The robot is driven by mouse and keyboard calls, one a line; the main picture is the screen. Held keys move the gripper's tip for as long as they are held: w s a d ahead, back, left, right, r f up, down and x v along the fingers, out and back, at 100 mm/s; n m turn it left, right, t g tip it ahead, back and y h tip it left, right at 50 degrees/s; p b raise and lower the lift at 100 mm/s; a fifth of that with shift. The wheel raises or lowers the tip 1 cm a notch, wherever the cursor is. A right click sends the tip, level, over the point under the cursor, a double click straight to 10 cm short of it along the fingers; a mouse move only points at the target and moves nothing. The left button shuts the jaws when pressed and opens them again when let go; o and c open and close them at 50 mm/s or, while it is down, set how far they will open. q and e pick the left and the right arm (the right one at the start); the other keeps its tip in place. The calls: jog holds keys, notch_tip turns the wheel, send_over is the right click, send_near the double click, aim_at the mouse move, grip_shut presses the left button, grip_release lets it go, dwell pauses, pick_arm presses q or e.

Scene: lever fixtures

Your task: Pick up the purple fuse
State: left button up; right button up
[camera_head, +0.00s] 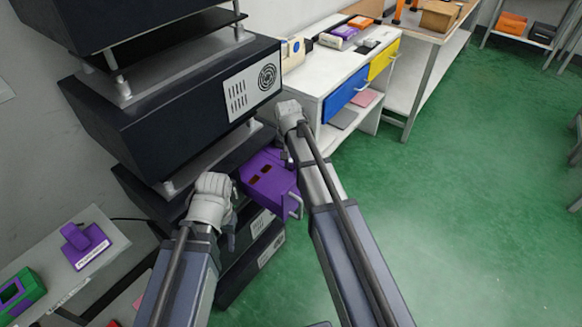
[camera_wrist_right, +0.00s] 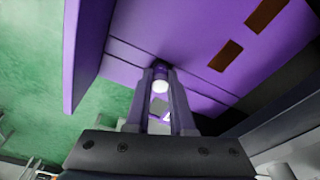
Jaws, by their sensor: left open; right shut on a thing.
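The purple fuse (camera_head: 268,180) is a box-like block with two brown slots on top and a grey handle (camera_head: 295,207) on its front. It sits at the dark rack, partly behind my right arm. In the right wrist view the fuse (camera_wrist_right: 190,45) fills the upper part. My right gripper (camera_wrist_right: 160,100) is shut there on a pale bar, which looks like the handle. In the head view my right forearm mostly hides this gripper. My left gripper (camera_head: 229,240) is open and apart from the fuse, to its lower left; its fingers are only partly visible.
The tall dark rack (camera_head: 170,110) stands close on the left. A small bench (camera_head: 105,265) at lower left bears a labelled purple fixture (camera_head: 85,246) and a green one (camera_head: 18,292). A white cabinet (camera_head: 315,85) with blue and yellow drawers stands behind. Green floor (camera_head: 470,200) is clear at right.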

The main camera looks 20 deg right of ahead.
grip_shut()
notch_tip(320, 180, up, 10)
jog(key=p, duration=1)
jog(key=shift+r, duration=0.1)
